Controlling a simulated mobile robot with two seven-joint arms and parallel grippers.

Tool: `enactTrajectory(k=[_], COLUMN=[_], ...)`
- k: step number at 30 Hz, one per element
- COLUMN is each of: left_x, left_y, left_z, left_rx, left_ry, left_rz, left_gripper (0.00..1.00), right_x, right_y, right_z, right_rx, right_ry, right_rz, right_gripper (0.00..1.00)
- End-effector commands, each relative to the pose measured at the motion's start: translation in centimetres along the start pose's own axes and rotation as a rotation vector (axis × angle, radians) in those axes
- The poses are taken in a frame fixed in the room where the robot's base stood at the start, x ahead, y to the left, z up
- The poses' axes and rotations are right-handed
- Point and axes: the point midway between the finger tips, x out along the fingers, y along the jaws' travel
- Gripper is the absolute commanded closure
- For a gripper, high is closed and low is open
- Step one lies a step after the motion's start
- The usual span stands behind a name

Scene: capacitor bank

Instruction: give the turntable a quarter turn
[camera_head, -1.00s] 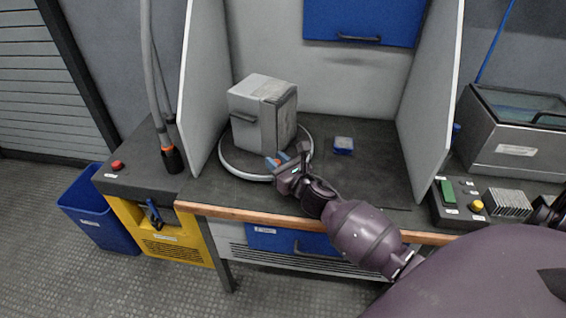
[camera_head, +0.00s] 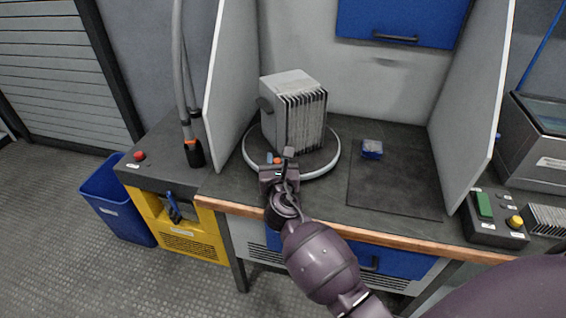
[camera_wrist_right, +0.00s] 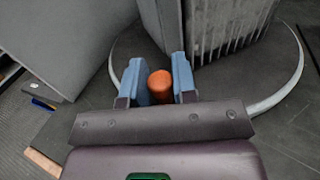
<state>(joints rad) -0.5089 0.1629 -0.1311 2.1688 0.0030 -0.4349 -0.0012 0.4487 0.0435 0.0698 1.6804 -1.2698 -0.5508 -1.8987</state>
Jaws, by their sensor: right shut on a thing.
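The round turntable (camera_head: 330,163) has a pale rim and a dark top, and lies on the bench. A grey box-shaped unit (camera_head: 291,112) stands upright on it, with a ribbed face towards the front right. My right gripper (camera_head: 277,163) is at the turntable's front-left rim. In the right wrist view, the blue fingers of my right gripper (camera_wrist_right: 159,84) are shut on an orange knob (camera_wrist_right: 160,84), one on each side. The turntable rim (camera_wrist_right: 290,88) and the unit's ribs (camera_wrist_right: 228,28) show just beyond. The knob's lower end is hidden. My left gripper is not in view.
A small blue block (camera_head: 372,149) sits right of the turntable on a dark mat (camera_head: 395,190). Grey partitions (camera_head: 230,70) close off both sides. A control box (camera_head: 497,218) with green and yellow buttons stands at the right. A yellow cabinet (camera_head: 180,232) is at the left.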

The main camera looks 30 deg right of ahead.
Motion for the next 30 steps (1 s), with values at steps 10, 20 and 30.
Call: enactTrajectory(k=[10,20,30], left_x=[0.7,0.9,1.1], left_y=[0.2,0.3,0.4], left_z=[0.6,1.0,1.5], left_rx=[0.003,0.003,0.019], left_ry=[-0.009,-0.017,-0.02], left_rz=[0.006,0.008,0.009], left_gripper=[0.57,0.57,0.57], right_x=[1.1,2.4,3.9], right_y=[2.3,4.0,5.4], right_z=[-0.2,-0.2,-0.2], right_rx=[0.001,0.0,-0.001], right_ry=[0.003,0.003,0.002], right_rz=[-0.17,-0.335,-0.487], right_gripper=[1.0,1.0,1.0])
